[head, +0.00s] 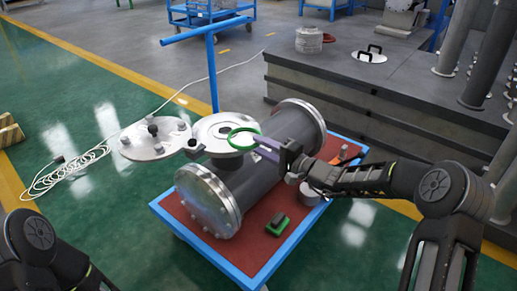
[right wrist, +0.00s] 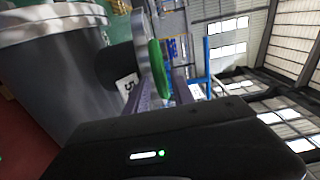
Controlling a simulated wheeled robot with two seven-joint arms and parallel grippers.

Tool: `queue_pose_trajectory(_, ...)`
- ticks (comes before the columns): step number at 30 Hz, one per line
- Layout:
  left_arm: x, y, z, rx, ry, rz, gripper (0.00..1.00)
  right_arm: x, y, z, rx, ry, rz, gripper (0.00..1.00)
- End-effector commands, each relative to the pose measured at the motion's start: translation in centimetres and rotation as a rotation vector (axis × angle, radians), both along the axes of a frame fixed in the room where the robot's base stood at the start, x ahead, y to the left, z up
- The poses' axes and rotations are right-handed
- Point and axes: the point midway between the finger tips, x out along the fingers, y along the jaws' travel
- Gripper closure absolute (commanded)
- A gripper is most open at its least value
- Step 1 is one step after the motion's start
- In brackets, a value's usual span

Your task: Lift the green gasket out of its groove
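The green gasket (head: 230,141) is a thin ring at the open flange (head: 204,131) on top of the grey shell (head: 262,150). It sits off to the right of the flange's centre and overhangs the rim. My right gripper (head: 259,142) reaches in from the right and is shut on the ring's right edge. In the right wrist view the gasket (right wrist: 157,68) shows nearly edge-on between the purple fingers (right wrist: 167,90), just beside the flange rim (right wrist: 142,45). It looks clear of the flange face there. My left gripper is out of view; only my left arm shows at bottom left.
A round cover plate (head: 140,147) is swung out left of the flange. The shell lies on a blue-edged cart with a red top (head: 248,250). A green-and-dark block (head: 278,224) lies on the cart's front. A blue post (head: 212,75) stands behind. A white cable (head: 62,178) lies coiled on the floor.

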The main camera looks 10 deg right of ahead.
Motion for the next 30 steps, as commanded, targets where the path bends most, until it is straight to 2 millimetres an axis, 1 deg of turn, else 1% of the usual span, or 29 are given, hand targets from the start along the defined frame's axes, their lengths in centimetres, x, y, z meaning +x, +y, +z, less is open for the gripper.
queue_pose_trajectory(1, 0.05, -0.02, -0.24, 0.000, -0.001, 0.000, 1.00, 0.13, 0.16, -0.07, 0.001, -0.001, 0.001, 0.71)
queue_pose_trajectory(11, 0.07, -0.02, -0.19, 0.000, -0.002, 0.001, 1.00, 0.23, 0.21, 0.07, 0.001, 0.001, 0.000, 0.72)
queue_pose_trajectory(30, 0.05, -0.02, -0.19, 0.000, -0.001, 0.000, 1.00, 0.22, 0.19, 0.05, 0.000, 0.000, 0.000, 0.98)
